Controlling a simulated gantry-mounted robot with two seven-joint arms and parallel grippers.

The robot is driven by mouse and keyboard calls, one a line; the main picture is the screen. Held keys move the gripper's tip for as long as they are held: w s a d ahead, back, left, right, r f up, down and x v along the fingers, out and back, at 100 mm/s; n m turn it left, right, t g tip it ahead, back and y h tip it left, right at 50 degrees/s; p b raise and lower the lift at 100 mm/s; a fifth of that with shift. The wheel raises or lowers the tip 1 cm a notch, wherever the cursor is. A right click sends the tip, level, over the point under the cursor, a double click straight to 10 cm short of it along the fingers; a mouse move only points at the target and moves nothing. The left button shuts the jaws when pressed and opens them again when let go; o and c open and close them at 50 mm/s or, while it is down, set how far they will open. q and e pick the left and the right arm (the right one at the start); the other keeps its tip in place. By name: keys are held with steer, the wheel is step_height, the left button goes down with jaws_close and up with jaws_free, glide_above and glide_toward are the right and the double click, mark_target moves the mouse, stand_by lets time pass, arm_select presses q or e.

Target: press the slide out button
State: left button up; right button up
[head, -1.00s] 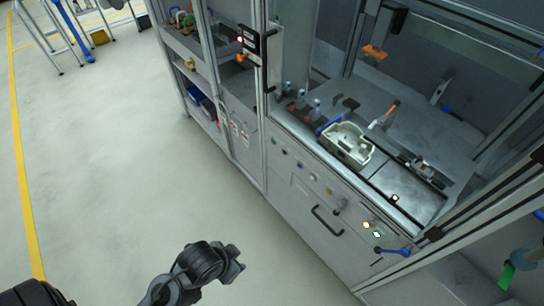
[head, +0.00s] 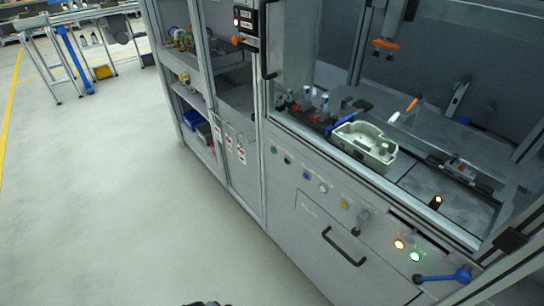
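A row of small round buttons runs along the front panel (head: 285,205) of the grey machine. From left to right I see a green button (head: 274,149), a dark one (head: 287,160), a blue one (head: 305,174), a white one (head: 322,188) and a yellow one (head: 344,205). Farther right are a lit orange-red button (head: 399,244) and a lit green-white button (head: 415,256). Their labels are too small to read, so I cannot tell which is the slide out button. Only a dark sliver of one of my arms shows at the bottom edge; neither gripper is visible.
A beige casing (head: 365,146) lies on the machine's worktop. A black drawer handle (head: 343,247) and a blue-handled lever (head: 445,276) stick out from the front. A vertical frame post stands left of the buttons.

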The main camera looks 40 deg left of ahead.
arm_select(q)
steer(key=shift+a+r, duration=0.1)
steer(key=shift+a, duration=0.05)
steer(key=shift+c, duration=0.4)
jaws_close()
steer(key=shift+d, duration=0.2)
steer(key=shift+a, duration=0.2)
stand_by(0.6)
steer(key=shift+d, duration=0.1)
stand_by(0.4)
